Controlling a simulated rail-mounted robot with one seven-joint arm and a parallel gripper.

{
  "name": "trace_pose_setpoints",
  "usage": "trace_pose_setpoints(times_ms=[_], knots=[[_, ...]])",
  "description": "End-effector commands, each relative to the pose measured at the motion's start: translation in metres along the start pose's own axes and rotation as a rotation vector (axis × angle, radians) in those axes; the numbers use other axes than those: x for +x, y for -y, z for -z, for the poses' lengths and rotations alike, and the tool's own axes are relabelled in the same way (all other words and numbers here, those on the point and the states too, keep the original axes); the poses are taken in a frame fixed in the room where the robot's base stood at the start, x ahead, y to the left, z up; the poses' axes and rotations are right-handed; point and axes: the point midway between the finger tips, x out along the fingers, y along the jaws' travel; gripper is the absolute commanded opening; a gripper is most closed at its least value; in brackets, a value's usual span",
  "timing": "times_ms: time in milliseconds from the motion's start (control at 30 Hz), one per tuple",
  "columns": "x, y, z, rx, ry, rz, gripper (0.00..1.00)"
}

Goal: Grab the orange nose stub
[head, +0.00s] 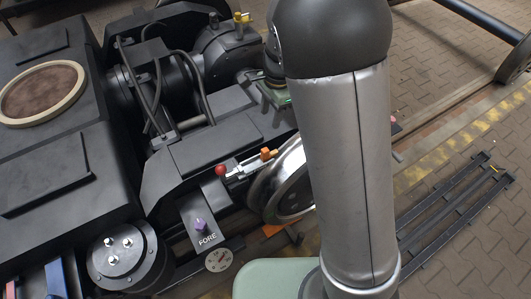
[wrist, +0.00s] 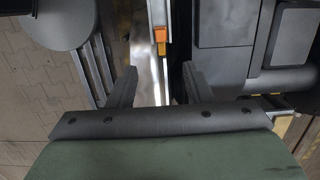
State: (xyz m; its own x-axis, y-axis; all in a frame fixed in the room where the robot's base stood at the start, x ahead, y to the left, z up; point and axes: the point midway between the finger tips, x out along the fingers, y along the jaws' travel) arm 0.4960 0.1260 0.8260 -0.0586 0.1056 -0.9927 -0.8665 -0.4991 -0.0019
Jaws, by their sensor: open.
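The orange nose stub (head: 266,153) sits at the end of a pale metal bar beside the wheel in the head view. In the wrist view the orange stub (wrist: 160,36) is ahead of my gripper, at the near end of the pale bar, roughly centred between the fingers. My gripper (wrist: 158,72) is open, with one dark finger on each side and nothing between them. The stub looks beyond the fingertips and apart from them. In the head view my arm hides most of the gripper; only part of its green body shows.
A red ball knob (head: 221,170) stands at the bar's other end. The shiny wheel (head: 288,185) is close beside the stub. Below are a purple knob (head: 200,225) on a FORE plate and a round gauge (head: 218,260). Dark bogie housings crowd the left; paved floor lies right.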

Motion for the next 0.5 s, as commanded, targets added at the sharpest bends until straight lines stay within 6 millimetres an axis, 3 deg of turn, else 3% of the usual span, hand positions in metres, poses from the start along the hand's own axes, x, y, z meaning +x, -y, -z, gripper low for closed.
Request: trace_pose_setpoints(times_ms=[500], knots=[[0.104, -0.001, 0.001, 0.004, 0.0, -0.004, 0.45]])
